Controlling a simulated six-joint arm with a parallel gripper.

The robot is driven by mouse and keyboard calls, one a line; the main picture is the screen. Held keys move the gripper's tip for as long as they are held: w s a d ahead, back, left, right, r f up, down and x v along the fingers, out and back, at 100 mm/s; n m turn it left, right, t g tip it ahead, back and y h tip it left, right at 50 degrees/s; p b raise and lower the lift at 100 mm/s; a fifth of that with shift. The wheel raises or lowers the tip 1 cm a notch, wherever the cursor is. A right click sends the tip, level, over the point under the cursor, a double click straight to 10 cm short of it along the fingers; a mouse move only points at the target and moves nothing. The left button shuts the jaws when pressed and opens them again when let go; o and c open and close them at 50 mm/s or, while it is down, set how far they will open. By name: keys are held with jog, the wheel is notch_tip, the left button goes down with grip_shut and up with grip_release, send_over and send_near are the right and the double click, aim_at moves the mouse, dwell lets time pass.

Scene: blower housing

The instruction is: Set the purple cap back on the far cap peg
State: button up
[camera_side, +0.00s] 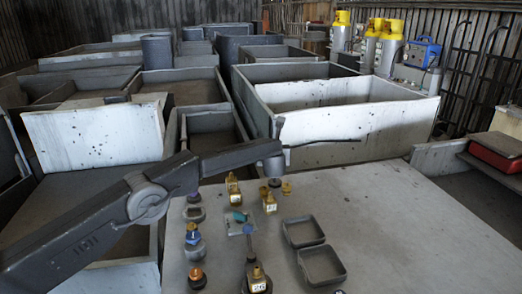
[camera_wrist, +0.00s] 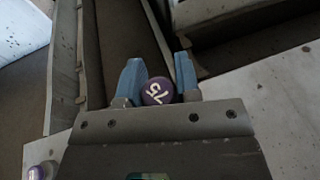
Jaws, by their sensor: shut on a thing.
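In the wrist view my gripper (camera_wrist: 157,76) is shut on a round purple cap (camera_wrist: 157,92) with pale markings on its top. The cap sits between the two blue fingers. In the side view my arm's end hangs above the far part of the grey bench, and I cannot make out the fingers or the held cap. A grey stand with a purple top (camera_side: 194,198) is at the bench's far left, partly behind my arm. A purple-topped thing (camera_wrist: 38,172) shows at the lower left of the wrist view. I cannot tell which peg is the far cap peg.
A blue-capped stand (camera_side: 193,238) and an orange-capped one (camera_side: 197,276) line the bench's left side. Yellow fittings (camera_side: 269,202), a small tray with a teal piece (camera_side: 239,217) and two dark trays (camera_side: 321,265) stand nearby. Large crates (camera_side: 345,130) lie beyond.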

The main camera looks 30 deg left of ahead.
jog(key=shift+w+d+f, duration=0.3)
jog(key=shift+d+f, duration=0.05)
jog(key=shift+f, duration=2.35)
jog(key=shift+f, duration=0.25)
jog(key=shift+f, duration=0.3)
jog(key=shift+f, duration=0.3)
